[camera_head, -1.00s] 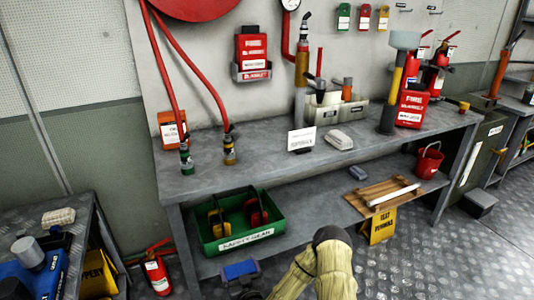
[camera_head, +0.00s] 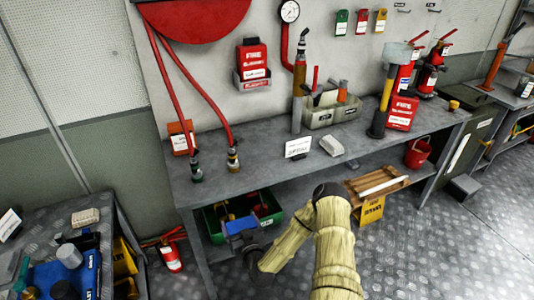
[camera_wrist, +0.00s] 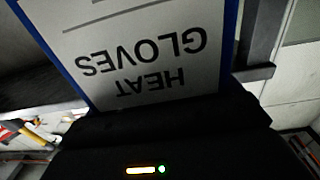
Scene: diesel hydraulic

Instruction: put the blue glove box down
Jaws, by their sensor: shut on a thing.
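The blue glove box (camera_head: 240,225) is held out in front of the workbench, overlapping the green tray in the picture. In the wrist view the glove box (camera_wrist: 150,45) fills the top middle, its white "HEAT GLOVES" label upside down. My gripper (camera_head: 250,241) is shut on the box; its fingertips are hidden. In the wrist view only the dark gripper body (camera_wrist: 165,130) shows, below the label. I cannot tell whether the box touches anything under it.
The workbench top (camera_head: 255,160) has bare room between the hose nozzles and the white sign (camera_head: 298,147). A green tray (camera_head: 268,222) with earmuffs and a wooden pallet (camera_head: 378,184) are on the lower shelf. A red extinguisher (camera_head: 171,257) stands left of the bench.

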